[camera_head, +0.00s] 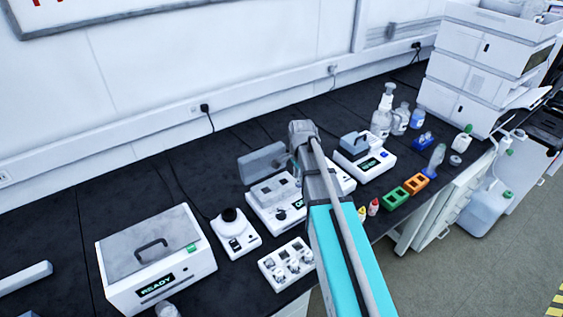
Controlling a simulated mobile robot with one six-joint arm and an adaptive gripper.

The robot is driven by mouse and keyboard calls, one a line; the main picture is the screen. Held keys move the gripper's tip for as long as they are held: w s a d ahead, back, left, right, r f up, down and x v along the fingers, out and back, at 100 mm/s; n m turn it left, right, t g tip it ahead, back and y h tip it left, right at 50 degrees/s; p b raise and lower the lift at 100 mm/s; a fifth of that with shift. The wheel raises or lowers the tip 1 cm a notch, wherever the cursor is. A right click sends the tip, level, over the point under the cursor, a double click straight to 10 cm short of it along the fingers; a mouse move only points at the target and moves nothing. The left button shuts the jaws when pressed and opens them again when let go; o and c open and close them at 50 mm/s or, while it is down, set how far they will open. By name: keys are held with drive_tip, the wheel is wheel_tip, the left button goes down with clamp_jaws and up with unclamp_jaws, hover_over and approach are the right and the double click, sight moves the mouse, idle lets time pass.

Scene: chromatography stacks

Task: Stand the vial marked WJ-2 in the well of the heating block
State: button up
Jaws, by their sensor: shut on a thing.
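My gripper (294,167) is at the end of my arm near the middle of the view, mostly hidden by the wrist. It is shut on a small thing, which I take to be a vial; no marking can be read. Below it and slightly left stands a white bench unit (262,211) with a raised grey lid (263,162) and grey plates on top. It may be the heating block, but its well cannot be made out. A white rack (271,274) with several small vials stands in front of it.
A white box with a handled lid (150,243) reads READY at the left. A black-topped device (235,235) stands beside the bench unit. Another display unit (371,168), green (391,199) and orange racks (416,183) and bottles (383,117) are to the right. Bare black bench lies behind.

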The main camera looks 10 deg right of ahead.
approach(284, 178)
drive_tip(key=s, duration=0.2)
drive_tip(key=shift+s+a+r+n, duration=0.1)
drive_tip(key=shift+a+r+n, duration=0.2)
drive_tip(key=shift+r+n, duration=0.1)
drive_tip(key=shift+f, duration=0.15)
drive_tip(key=shift+f+b, duration=1.85)
drive_tip(key=shift+f, duration=0.1)
drive_tip(key=shift+f+b, duration=2.15)
idle(0.5)
drive_tip(key=o, duration=1)
